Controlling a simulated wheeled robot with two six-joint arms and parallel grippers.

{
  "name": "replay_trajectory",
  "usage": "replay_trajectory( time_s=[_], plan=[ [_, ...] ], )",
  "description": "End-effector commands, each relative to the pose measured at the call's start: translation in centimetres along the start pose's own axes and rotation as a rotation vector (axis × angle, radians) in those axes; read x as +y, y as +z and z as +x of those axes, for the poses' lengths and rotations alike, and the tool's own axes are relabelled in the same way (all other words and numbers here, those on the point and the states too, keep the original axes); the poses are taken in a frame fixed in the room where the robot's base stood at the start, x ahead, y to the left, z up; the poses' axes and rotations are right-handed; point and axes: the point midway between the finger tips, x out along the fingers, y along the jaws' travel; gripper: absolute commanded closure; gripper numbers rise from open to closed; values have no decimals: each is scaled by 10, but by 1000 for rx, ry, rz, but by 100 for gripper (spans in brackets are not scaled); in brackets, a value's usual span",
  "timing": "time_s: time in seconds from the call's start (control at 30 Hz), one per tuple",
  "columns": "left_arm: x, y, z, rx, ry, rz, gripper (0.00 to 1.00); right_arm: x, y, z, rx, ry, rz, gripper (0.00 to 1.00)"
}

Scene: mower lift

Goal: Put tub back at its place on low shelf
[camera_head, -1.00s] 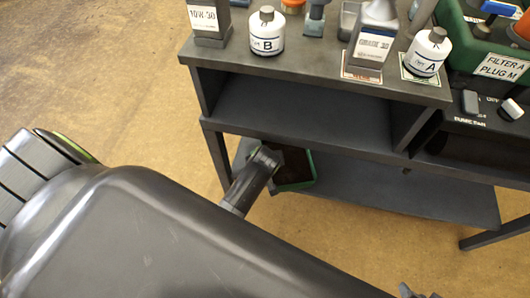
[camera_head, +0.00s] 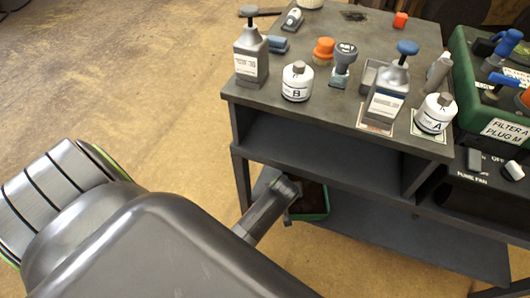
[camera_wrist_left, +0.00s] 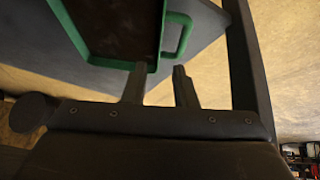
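The tub (camera_head: 318,214) has green walls and a dark brown inside. It sits at the left end of the low shelf (camera_head: 400,236), partly hidden behind my left arm in the head view. In the left wrist view the tub (camera_wrist_left: 152,66) shows its green rim and a green loop handle (camera_wrist_left: 180,38). My left gripper (camera_wrist_left: 159,70) has its two fingers spread with nothing between them. The handle is just beyond the fingertips; one finger overlaps the tub's rim in view, and I cannot tell whether they touch. My right gripper is not in view.
The bench top (camera_head: 330,105) above holds several bottles, including white bottles B (camera_head: 297,82) and A (camera_head: 435,114). A green crate (camera_head: 465,60) stands at the right. A bench leg (camera_wrist_left: 240,60) is close to the gripper. The shelf right of the tub looks clear.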

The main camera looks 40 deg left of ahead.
Motion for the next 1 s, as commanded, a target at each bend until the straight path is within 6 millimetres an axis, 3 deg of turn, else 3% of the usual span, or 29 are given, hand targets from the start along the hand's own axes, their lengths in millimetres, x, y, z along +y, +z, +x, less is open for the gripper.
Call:
replay_trajectory(
  time_s=[0.17, 0.27, 0.37, 0.47, 0.6, 0.7, 0.83, 1.0],
  plan=[
    [-1, 0, 0, -1, 0, 1, 75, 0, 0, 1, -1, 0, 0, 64],
    [-12, 9, -1, -19, -8, 17, 75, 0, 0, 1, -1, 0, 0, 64],
    [-42, 32, -9, -75, -20, 66, 75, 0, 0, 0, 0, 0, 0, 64],
    [-85, 66, -25, -161, -25, 152, 75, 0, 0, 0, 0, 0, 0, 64],
    [-137, 113, -62, -286, 5, 292, 75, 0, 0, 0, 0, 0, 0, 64],
    [-163, 138, -88, -356, 41, 384, 75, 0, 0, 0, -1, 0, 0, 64],
    [-181, 158, -114, -413, 84, 467, 75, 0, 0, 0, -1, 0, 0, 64],
    [-188, 166, -125, -438, 106, 507, 75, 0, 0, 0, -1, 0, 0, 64]
  ],
)
